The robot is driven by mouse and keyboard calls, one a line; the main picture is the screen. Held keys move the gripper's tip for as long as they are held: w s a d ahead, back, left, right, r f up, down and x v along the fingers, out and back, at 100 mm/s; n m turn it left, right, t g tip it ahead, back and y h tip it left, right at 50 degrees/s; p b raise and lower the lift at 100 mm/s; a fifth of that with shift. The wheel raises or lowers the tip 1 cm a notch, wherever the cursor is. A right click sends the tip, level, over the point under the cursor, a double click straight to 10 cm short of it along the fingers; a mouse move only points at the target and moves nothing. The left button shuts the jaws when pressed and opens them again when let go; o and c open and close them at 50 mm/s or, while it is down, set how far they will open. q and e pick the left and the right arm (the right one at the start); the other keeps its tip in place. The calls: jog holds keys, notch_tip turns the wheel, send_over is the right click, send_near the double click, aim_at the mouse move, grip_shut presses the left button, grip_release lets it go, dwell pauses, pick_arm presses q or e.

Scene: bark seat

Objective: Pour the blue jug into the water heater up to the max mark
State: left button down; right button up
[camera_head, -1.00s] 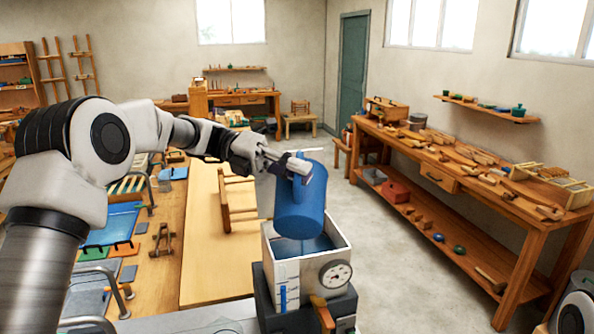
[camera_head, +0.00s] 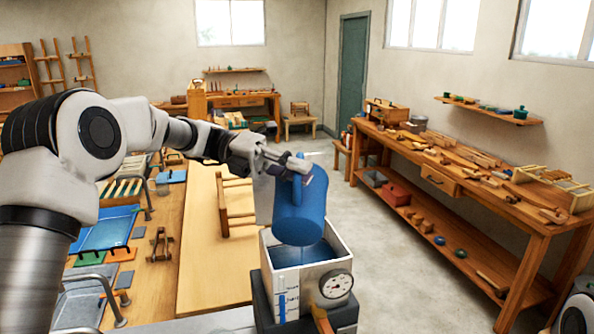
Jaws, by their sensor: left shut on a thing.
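The blue jug (camera_head: 300,212) is held by its handle in my left gripper (camera_head: 293,166), which is shut on it. The jug is tilted, with its mouth end low over the open top of the water heater (camera_head: 337,262). The heater is a white, square, open-topped box on a dark base, and blue water shows inside it. A gauge strip (camera_head: 282,306) with a blue column and small marks is on its front left face. The marks are too small to read surely. My right gripper is out of view.
A round dial (camera_head: 336,283) is on the heater's front. A workbench (camera_head: 180,265) with trays and tools stands at the left. A long wooden bench (camera_head: 500,222) with tools and blocks runs along the right wall. The floor between is clear.

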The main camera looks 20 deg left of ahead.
aim_at(293, 227)
pick_arm(q)
jog(key=s+f+m+b, duration=0.1)
jog(key=f+b, duration=0.1)
jog(key=b, duration=0.1)
jog(key=s+f+m+t+y+b, duration=0.1)
jog(key=s+f+m+b, duration=0.1)
jog(key=f+b, duration=0.1)
jog(key=s+d+f+m+t+y+b, duration=0.1)
jog(key=s+f+m+b, duration=0.1)
jog(key=b, duration=0.1)
jog(key=shift+f+b, duration=0.3)
jog(key=shift+f, duration=0.05)
jog(key=shift+s+d+f+t+b, duration=0.1)
jog(key=shift+s+f+t+b, duration=0.05)
jog(key=shift+s+t+b, duration=0.15)
jog(key=shift+m, duration=0.3)
notch_tip(293, 227, down, 8)
jog(key=w+m+t+y+b, duration=0.1)
jog(key=m+t+b, duration=0.2)
jog(key=b, duration=0.7)
jog(key=shift+m, duration=0.8)
